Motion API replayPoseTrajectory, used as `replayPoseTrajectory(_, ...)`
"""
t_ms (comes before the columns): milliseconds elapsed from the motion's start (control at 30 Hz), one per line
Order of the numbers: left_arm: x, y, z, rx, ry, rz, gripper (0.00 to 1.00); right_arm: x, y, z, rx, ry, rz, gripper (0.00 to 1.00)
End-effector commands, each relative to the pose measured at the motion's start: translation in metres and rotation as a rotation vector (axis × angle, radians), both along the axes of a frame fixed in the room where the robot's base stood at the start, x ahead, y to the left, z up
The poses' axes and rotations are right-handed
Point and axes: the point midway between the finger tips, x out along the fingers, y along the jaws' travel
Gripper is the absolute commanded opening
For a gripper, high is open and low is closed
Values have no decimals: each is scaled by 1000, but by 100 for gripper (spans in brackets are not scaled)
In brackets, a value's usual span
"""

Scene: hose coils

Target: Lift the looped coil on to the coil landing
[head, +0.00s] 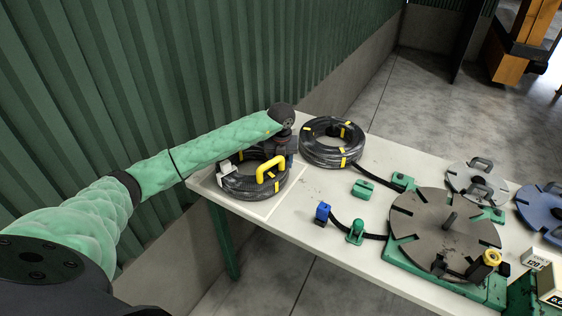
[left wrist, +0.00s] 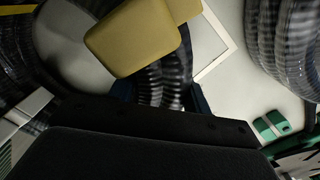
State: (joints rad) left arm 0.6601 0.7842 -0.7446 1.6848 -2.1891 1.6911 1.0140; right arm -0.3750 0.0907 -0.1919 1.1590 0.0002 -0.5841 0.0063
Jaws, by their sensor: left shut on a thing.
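The black looped coil (head: 255,187) with a yellow handle (head: 270,168) and a pale grey clip (head: 227,176) is at the left end of the table. It is over the coil landing (head: 268,208), a pale square with a white outline. I cannot tell whether it touches the surface. My left gripper (head: 277,150) is shut on the coil's far right side. In the left wrist view the dark ribbed hose (left wrist: 165,78) runs between the jaws, the yellow handle (left wrist: 132,38) is close to the camera, and the landing's white outline (left wrist: 218,62) shows behind. My right gripper is not in view.
A second black coil (head: 332,142) with yellow bands lies just right of my gripper. Green blocks (head: 362,189), a blue-ended strap (head: 322,212) and a slotted grey disc (head: 440,225) occupy the table's right. A green corrugated wall (head: 200,70) stands behind.

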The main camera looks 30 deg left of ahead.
Motion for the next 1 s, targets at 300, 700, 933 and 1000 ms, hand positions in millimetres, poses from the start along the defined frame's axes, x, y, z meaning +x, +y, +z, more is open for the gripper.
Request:
replayPoseTrajectory(300,1,0,-1,0,-2,0,0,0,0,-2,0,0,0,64)
replayPoseTrajectory(700,1,0,-4,0,-2,0,0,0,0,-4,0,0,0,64)
replayPoseTrajectory(933,1,0,-5,0,-2,0,0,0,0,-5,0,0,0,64)
replayPoseTrajectory(1000,1,0,-5,1,-2,1,0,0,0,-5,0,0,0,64)
